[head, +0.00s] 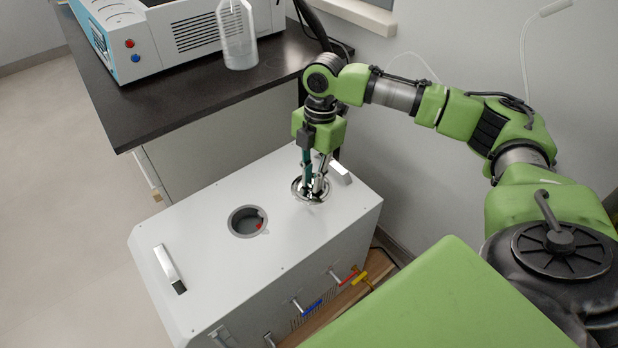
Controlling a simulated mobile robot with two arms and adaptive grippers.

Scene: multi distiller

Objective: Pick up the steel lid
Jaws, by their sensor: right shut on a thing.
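The steel lid (298,187) is a small round shiny disc at the back right of the white box's (200,268) top. My right gripper (314,190) points straight down over it and is shut on it. The fingers cover part of the lid, and I cannot tell whether it rests on the box or is slightly raised. A round open hole (247,222) with a dark inside and a small red spot lies left of the lid. My left gripper is not in view.
White handles stand on the box top at left (168,264) and right (340,173). Blue, red and yellow valve levers (313,308) stick out at the front. A black-topped bench (185,98) behind holds a white-blue machine (150,42) and a clear bottle (237,38).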

